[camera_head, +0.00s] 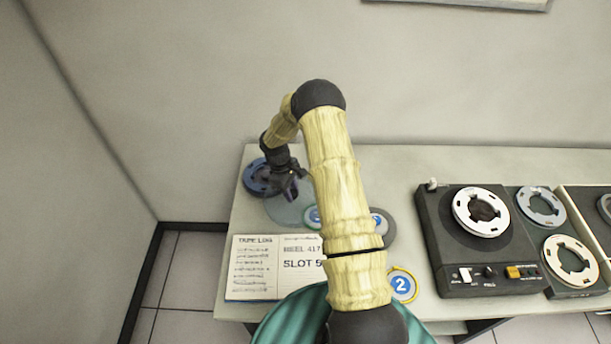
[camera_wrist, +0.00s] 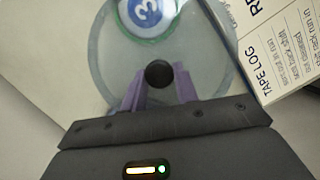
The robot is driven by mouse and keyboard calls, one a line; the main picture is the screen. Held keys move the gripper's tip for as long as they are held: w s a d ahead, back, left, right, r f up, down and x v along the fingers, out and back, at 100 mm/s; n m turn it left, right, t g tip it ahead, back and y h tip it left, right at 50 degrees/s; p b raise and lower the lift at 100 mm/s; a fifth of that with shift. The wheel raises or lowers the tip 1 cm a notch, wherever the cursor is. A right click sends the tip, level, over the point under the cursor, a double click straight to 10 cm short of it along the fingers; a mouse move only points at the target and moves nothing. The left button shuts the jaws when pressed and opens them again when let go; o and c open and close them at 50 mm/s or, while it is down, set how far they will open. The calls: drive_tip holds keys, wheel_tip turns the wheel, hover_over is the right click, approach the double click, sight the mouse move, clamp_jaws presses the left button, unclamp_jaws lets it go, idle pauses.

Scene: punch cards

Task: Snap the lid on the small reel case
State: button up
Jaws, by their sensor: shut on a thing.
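A clear round lid (camera_wrist: 107,52) with a black knob (camera_wrist: 158,74) fills the upper middle of the wrist view. My gripper (camera_wrist: 158,88) is shut on the knob, with one purple finger on each side. In the head view the lid (camera_head: 284,212) shows as a pale disc below my gripper (camera_head: 291,196), near the table's left end. I cannot tell whether it touches the table. A dark blue round reel or case (camera_head: 256,178) lies just left of my gripper, partly hidden by my wrist. A grey round thing (camera_head: 389,228) is half hidden behind my arm; I cannot tell which is the small case.
A green-rimmed badge (camera_head: 313,217) marked 3 in the wrist view (camera_wrist: 148,12) overlaps the lid's edge. An open tape log (camera_head: 262,268) lies in front. A badge marked 2 (camera_head: 403,285) lies right of my arm. A tape deck (camera_head: 470,240) stands farther right.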

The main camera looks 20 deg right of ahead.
sight(274, 218)
drive_tip(key=s+a+m, duration=0.2)
drive_tip(key=a, duration=0.1)
drive_tip(key=s+a+m+y, duration=0.1)
drive_tip(key=s+a+m, duration=0.4)
drive_tip(key=s+a, duration=0.1)
drive_tip(key=shift+r+m+g+y, duration=0.3)
drive_tip(key=shift+r+y, duration=0.05)
drive_tip(key=shift+y, duration=0.05)
drive_tip(key=shift+s+a, duration=0.1)
drive_tip(key=shift+a, duration=0.2)
